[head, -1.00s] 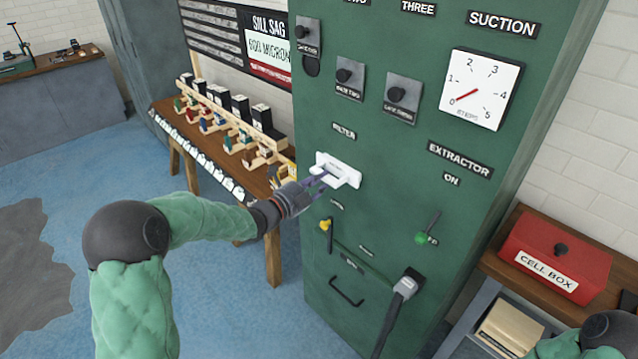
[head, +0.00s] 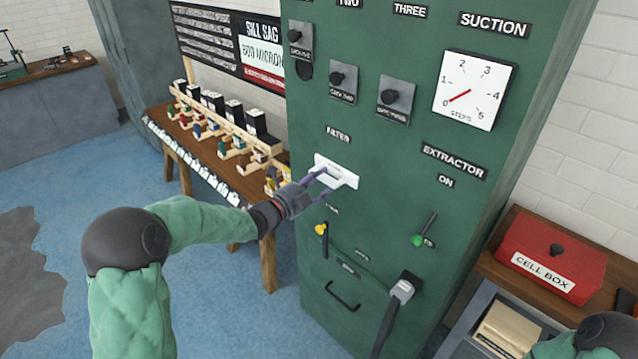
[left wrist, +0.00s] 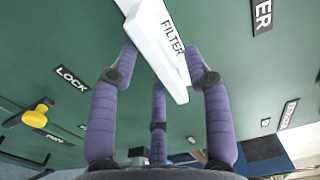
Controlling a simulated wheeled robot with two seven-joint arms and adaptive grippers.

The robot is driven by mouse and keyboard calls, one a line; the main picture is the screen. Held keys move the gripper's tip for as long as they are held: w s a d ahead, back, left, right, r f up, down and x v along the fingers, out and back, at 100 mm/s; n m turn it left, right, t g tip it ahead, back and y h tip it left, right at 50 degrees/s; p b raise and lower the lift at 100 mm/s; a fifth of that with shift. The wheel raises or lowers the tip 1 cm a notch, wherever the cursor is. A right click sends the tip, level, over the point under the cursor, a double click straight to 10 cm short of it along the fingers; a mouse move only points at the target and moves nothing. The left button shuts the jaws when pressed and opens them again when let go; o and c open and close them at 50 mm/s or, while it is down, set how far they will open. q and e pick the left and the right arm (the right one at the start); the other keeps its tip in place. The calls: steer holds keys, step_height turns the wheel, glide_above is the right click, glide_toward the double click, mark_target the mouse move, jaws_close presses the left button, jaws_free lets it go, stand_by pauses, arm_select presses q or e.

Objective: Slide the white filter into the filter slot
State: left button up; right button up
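The white filter (head: 343,178) sits at the filter slot in the green cabinet front, below the FILTER label, and looks nearly flush with the panel. In the left wrist view it is a white bar (left wrist: 160,40) with dark FILTER lettering on its face. My left gripper (head: 321,181) is right in front of it, with its purple fingers spread. The wrist view shows the fingers (left wrist: 161,62) apart on both sides of the bar; light contact cannot be ruled out. The slot opening is hidden by the filter. My right gripper is out of view.
Below the filter are a yellow knob (head: 321,229), a green lever (head: 424,230) and a grey handle (head: 402,290). A wooden bench (head: 196,165) with small models stands to the left. A red cell box (head: 552,256) sits at the right.

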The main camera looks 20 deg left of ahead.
arm_select(q)
steer(key=v, duration=1.2)
steer(key=shift+f, duration=0.15)
stand_by(0.6)
